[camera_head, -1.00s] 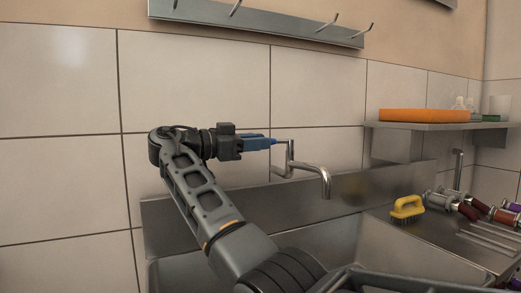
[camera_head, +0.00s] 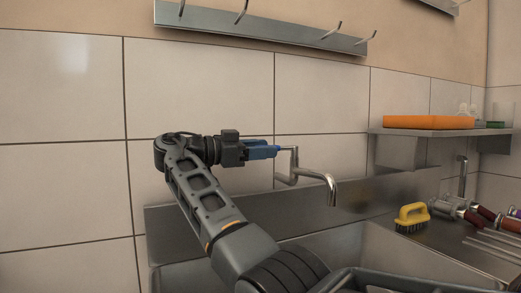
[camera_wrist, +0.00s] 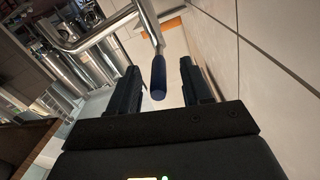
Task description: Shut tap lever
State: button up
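The tap (camera_head: 328,186) is a chrome spout over the sink, and its lever stem (camera_head: 294,158) rises at its left. In the wrist view the lever (camera_wrist: 158,78) has a dark blue grip at its end and a metal stem leading to the tap pipe (camera_wrist: 97,36). My gripper (camera_head: 277,148) is at the lever, left of the tap. In the wrist view my gripper (camera_wrist: 160,84) is open, with one dark finger on each side of the lever's grip. A gap shows on both sides of the grip. No water shows below the spout.
A steel hook rail (camera_head: 270,30) is on the tiled wall above. A shelf (camera_head: 440,131) with an orange tray (camera_head: 428,122) juts out at the right. A yellow brush (camera_head: 411,215) and several dark-handled items lie on the counter at the right.

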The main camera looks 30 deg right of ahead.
jog(key=w+a, duration=0.1)
jog(key=a, duration=0.6)
jog(key=shift+w+a, duration=0.25)
jog(key=shift+a, duration=0.1)
dwell(0.4)
